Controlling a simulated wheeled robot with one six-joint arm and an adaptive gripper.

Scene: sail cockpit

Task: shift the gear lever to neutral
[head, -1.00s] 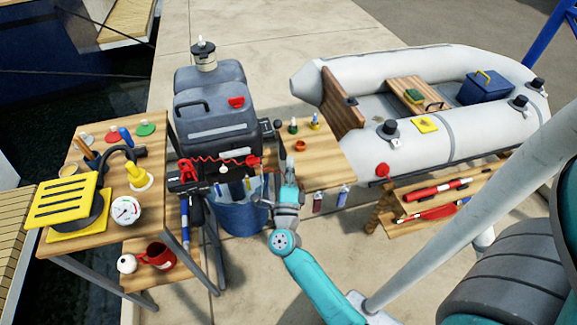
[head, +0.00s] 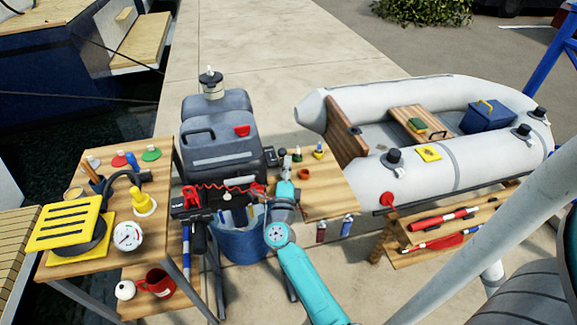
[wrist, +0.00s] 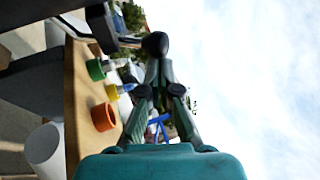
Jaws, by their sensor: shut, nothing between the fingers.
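The gear lever is on the right side of the grey outboard motor (head: 218,135). Its round black knob (wrist: 155,44) shows in the wrist view just beyond my fingertips. In the head view the lever is small and partly hidden by my gripper (head: 285,166), so its exact position is hard to tell. My gripper (wrist: 160,72) is shut with nothing held, its tips in line with the knob. I cannot tell whether they touch it.
A wooden shelf (head: 330,190) with small bottles and an orange cup (wrist: 103,117) lies close beside my gripper. A blue bucket (head: 240,243) stands below the motor. A grey inflatable boat (head: 455,172) is to the right, a cluttered wooden table (head: 80,256) to the left.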

